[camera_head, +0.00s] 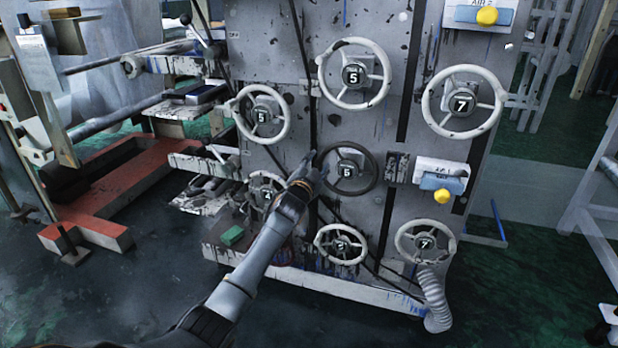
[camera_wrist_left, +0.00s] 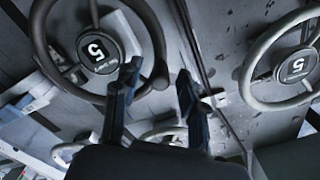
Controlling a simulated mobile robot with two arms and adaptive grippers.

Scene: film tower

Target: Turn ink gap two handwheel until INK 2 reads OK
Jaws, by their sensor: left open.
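A dark-rimmed handwheel (camera_head: 374,170) stands mid-panel on the grey machine, its hub plate bearing a number that looks like 5 or 6. My left gripper (camera_head: 312,170) is at its left rim. In the left wrist view the dark rim (camera_wrist_left: 158,45) and its small knob appear between the fingertips of my open left gripper (camera_wrist_left: 157,78), one finger inside the wheel and one outside. I cannot tell whether either finger touches it. No ink gap two label or INK 2 reading is legible. My right gripper is out of view.
Pale handwheels surround it, including one at upper middle (camera_head: 327,80), one at left (camera_head: 236,103) and one below (camera_head: 318,245). A ribbed hose (camera_head: 436,300) hangs low. Red beams lie at left (camera_head: 120,190).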

